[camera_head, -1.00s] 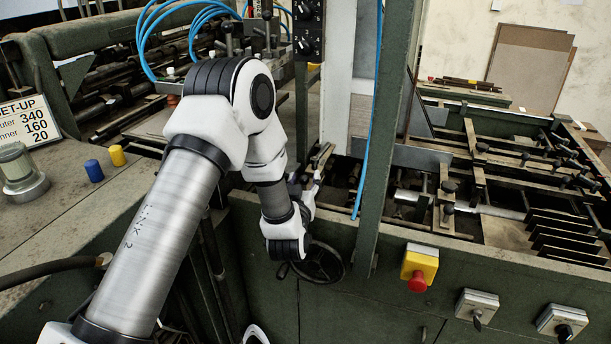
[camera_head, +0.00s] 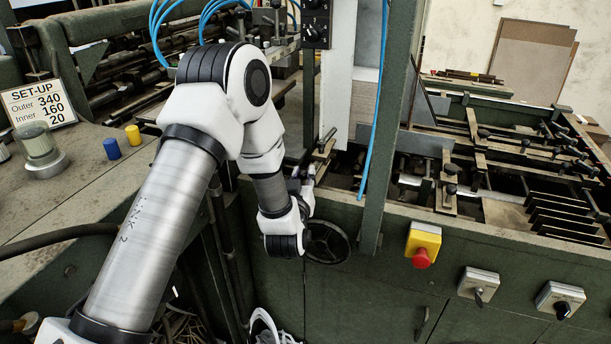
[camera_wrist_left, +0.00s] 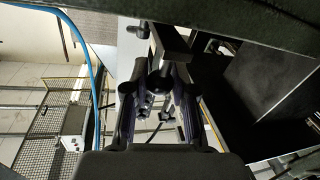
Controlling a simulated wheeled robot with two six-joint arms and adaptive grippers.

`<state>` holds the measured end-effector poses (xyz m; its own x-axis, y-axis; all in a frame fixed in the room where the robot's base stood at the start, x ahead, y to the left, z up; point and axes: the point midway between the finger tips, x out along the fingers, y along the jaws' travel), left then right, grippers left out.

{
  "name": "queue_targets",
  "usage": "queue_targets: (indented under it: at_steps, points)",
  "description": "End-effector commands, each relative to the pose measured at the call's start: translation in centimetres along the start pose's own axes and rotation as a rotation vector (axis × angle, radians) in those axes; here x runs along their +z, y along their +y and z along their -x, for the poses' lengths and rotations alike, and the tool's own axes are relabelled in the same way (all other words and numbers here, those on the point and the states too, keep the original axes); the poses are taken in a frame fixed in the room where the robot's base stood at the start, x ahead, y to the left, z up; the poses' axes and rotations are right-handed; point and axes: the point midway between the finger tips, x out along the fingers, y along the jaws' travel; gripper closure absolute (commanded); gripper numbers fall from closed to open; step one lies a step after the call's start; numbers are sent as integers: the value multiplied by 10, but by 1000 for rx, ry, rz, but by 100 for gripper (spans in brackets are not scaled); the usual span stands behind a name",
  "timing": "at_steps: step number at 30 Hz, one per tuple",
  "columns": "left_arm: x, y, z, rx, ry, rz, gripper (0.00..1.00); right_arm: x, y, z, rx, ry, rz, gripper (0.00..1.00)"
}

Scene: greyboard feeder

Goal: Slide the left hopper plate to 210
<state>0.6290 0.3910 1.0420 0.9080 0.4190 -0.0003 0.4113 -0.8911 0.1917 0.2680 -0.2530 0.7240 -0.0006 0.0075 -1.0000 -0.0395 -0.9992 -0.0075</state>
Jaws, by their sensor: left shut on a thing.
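My left arm comes in from the left in the head view. Its left gripper (camera_head: 314,172) is beside the green post at the feeder's near side, mostly hidden by its own wrist. In the left wrist view the gripper (camera_wrist_left: 160,100) is shut on a dark block-like part (camera_wrist_left: 172,42) with a small knob, which I take for the left hopper plate's clamp. In the head view a narrow brownish bar (camera_head: 324,146) stands just above the gripper. I see no readable scale or 210 mark. My right gripper is not in view.
A green post (camera_head: 388,140) and blue hose stand right of the gripper. A black handwheel (camera_head: 327,242) is just below it. A yellow box with a red button (camera_head: 422,245) is on the front panel. A set-up sign (camera_head: 38,106) reads 340, 160, 20.

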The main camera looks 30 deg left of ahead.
Motion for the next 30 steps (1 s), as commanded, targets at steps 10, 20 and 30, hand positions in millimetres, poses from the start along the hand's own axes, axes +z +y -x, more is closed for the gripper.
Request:
queue_targets:
  at_steps: [10,20,30]
  points:
    - [2,-1,1,-2,-6,-1,64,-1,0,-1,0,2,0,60]
    - [0,0,1,0,-1,0,49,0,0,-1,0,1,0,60]
    - [1,0,58,2,-6,-4,49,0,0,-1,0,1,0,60]
